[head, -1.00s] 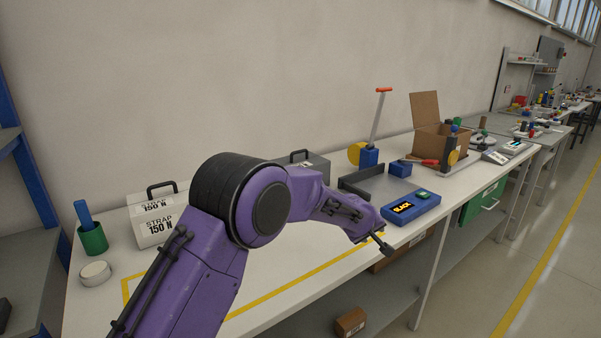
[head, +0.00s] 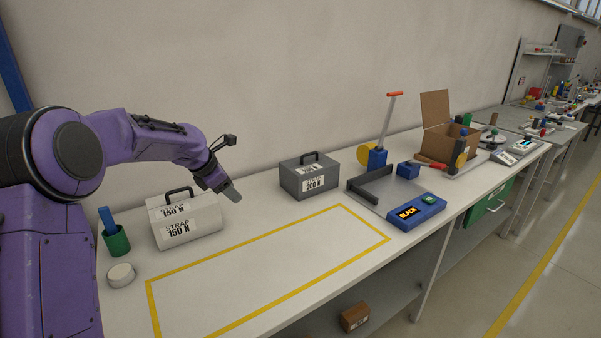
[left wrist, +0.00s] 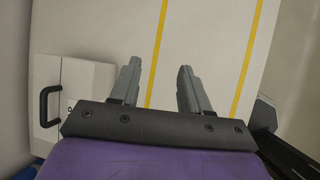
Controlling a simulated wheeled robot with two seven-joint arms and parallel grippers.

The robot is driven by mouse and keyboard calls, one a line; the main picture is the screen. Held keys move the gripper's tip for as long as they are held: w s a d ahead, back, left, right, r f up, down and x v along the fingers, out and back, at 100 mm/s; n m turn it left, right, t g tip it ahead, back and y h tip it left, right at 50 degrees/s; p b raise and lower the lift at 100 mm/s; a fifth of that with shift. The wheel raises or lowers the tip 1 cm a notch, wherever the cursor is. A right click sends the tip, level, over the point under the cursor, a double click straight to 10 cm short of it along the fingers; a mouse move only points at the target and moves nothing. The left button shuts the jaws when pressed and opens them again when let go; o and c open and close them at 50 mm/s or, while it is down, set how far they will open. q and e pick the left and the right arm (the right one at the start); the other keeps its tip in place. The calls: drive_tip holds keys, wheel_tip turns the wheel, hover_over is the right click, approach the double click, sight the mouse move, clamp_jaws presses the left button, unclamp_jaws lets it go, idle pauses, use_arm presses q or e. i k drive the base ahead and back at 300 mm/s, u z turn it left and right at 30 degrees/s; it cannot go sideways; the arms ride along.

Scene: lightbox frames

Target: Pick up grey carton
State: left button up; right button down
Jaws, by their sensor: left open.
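The grey carton (head: 302,183) stands on the workbench near the wall in the head view. It has a dark top handle and a white "STRAP 200 N" label. My left gripper (head: 232,193) is to the left of it, in the air above the bench, with fingers pointing down and right. It is apart from the carton and holds nothing. In the left wrist view the two grey fingers of the left gripper (left wrist: 160,68) are spread with only bare bench between them. I cannot make out the grey carton clearly there. My right gripper is not in view.
A white "STRAP 150 N" case (head: 187,226) stands left of the gripper; it also shows in the left wrist view (left wrist: 80,78). A green cup (head: 117,242) and white puck (head: 121,275) are further left. A blue box (head: 416,213) lies right. The yellow-outlined area is clear.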

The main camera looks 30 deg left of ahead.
sight(309, 175)
drive_tip(key=u, duration=0.05)
drive_tip(key=i, duration=1.5)
drive_tip(key=z, duration=0.05)
